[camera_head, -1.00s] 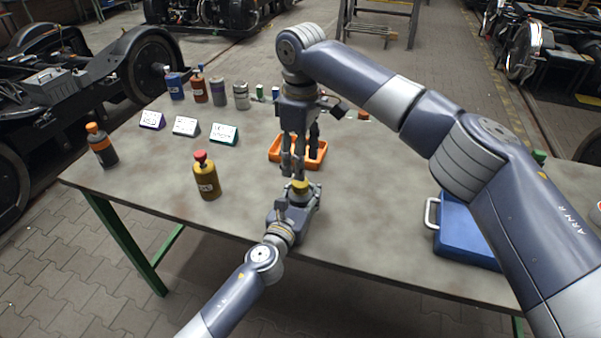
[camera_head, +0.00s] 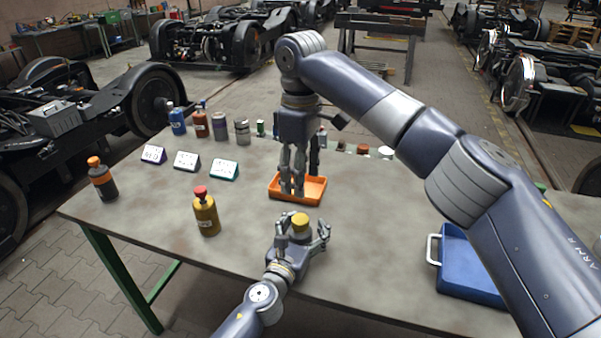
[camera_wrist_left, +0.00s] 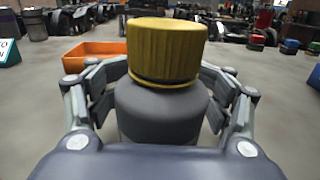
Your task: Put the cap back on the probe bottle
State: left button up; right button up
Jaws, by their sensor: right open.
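The yellow ribbed cap (camera_head: 300,221) sits upright on top of the grey probe bottle (camera_wrist_left: 160,112); a thin dark line shows under the cap's rim in the left wrist view (camera_wrist_left: 166,52). My left gripper (camera_head: 302,235) has its fingers on both sides of the bottle's body and holds it upright near the table's front edge. The bottle's lower part is hidden.
The orange tray (camera_head: 315,199) stands just behind. An olive bottle with a red top (camera_head: 206,214) and a dark bottle with an orange top (camera_head: 102,180) stand left. Several bottles and label cards (camera_head: 186,160) line the back left. A blue case (camera_head: 470,262) lies right.

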pick_arm(q)
jog(key=v, duration=1.2)
jog(key=shift+f, duration=0.1)
